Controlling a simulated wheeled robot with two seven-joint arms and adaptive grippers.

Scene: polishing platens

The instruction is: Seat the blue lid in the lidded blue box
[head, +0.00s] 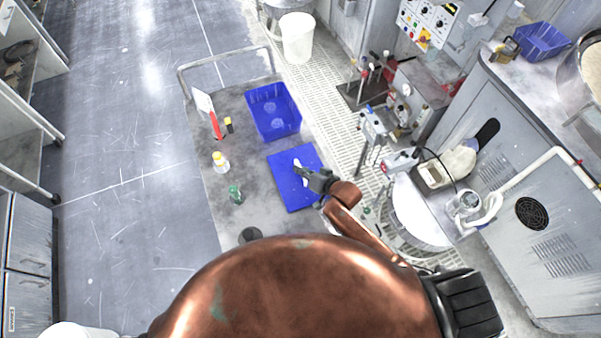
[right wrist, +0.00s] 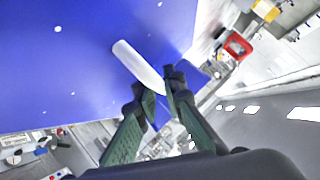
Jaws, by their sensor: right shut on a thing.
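The blue lid (head: 290,194) is a flat blue panel with a white bar handle, over the right part of the grey cart. My right gripper (head: 303,171) is shut on the handle near one end. In the right wrist view the lid (right wrist: 60,70) fills the upper left, and the white handle (right wrist: 136,64) runs between the fingertips (right wrist: 160,88). I cannot tell how far the lid is above the cart top. The open blue box (head: 291,122) stands on the cart beyond the lid, with pale round shapes inside. My left gripper is not in view.
The grey cart (head: 233,181) also bears a red-handled tool (head: 215,125), a small yellow-capped dark bottle (head: 229,125), a white bottle with a yellow cap (head: 220,163), a green item (head: 236,194) and a dark disc (head: 250,235). Polishing machines stand to the right.

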